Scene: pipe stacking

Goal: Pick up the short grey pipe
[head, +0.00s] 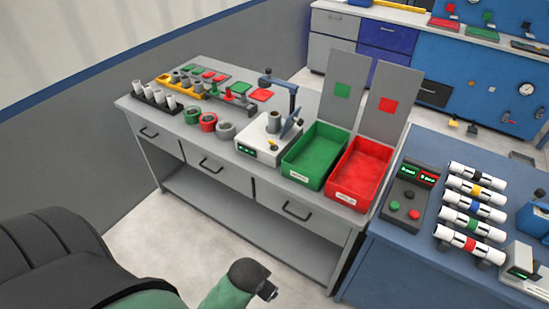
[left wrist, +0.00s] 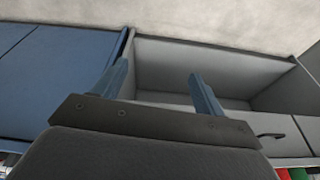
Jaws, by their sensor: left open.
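A short grey pipe (head: 274,121) stands upright on a white device (head: 257,150) with a green display, on the grey bench. Other small grey pieces stand in a yellow rack (head: 186,91) farther back, too small to tell apart. My left gripper (head: 268,291) is low in front of the bench, well below and apart from the pipes. In the left wrist view my gripper (left wrist: 159,78) has its two blue fingers apart with nothing between them. No pipe shows in that view. My right gripper is out of view.
A green bin (head: 313,172) and a red bin (head: 350,190) stand right of the device. Green, red and grey rings (head: 226,131) sit left of it. A black rack (head: 154,101) holds white pipes. A blue bench (head: 400,270) with banded pipes stands at the right. The bench's open shelf (left wrist: 190,62) faces my gripper.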

